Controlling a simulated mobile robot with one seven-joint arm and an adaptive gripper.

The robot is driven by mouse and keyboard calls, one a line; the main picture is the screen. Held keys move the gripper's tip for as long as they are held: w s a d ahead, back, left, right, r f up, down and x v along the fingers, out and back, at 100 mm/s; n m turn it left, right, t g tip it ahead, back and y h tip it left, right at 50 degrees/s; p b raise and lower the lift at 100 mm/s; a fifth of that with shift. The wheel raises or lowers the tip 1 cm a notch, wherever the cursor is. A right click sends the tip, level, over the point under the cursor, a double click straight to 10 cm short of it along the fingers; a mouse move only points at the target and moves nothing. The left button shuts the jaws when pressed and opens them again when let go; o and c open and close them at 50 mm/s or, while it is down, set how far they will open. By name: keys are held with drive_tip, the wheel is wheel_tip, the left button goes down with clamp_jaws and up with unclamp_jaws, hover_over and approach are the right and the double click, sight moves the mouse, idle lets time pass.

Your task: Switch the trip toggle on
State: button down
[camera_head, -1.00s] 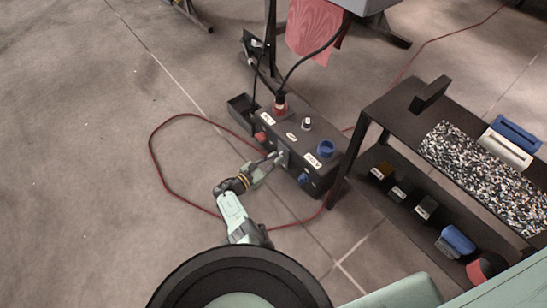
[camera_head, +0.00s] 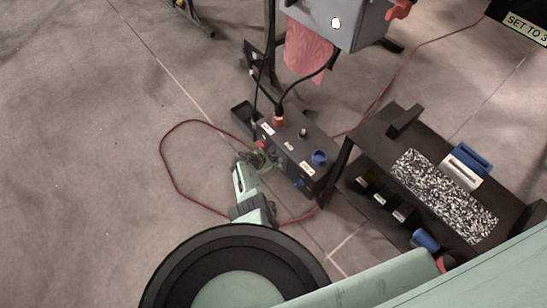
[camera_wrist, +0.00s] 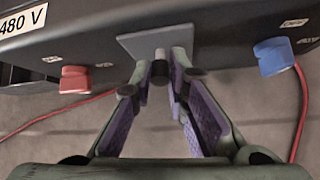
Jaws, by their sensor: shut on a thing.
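A black control box (camera_head: 306,150) stands on the floor, and its front face fills the top of the wrist view. A grey plate (camera_wrist: 150,42) is on that face, with a short dark toggle (camera_wrist: 159,68) sticking out below it. My gripper (camera_wrist: 160,72) has its fingertips closed around this toggle. In the head view, my gripper (camera_head: 270,157) is against the front of the box, and the toggle is hidden there. Small labels sit near the plate; I cannot read the toggle's position.
A red connector (camera_wrist: 75,80) and a blue one (camera_wrist: 272,57) flank the plate. A red cable (camera_head: 172,180) loops over the floor. A black shelf (camera_head: 365,140) stands to the right, close to the box. The floor at left is clear.

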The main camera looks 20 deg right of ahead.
drive_tip(key=shift+d+r+y+p, duration=0.1)
drive_tip(key=shift+r+y+p, duration=0.05)
drive_tip(key=shift+y+p, duration=0.3)
drive_tip(key=c, duration=1.6)
unclamp_jaws()
drive_tip(key=shift+o, duration=0.2)
drive_tip(key=v, duration=1.2)
drive_tip(key=shift+w, duration=0.2)
drive_tip(key=shift+r, duration=0.1)
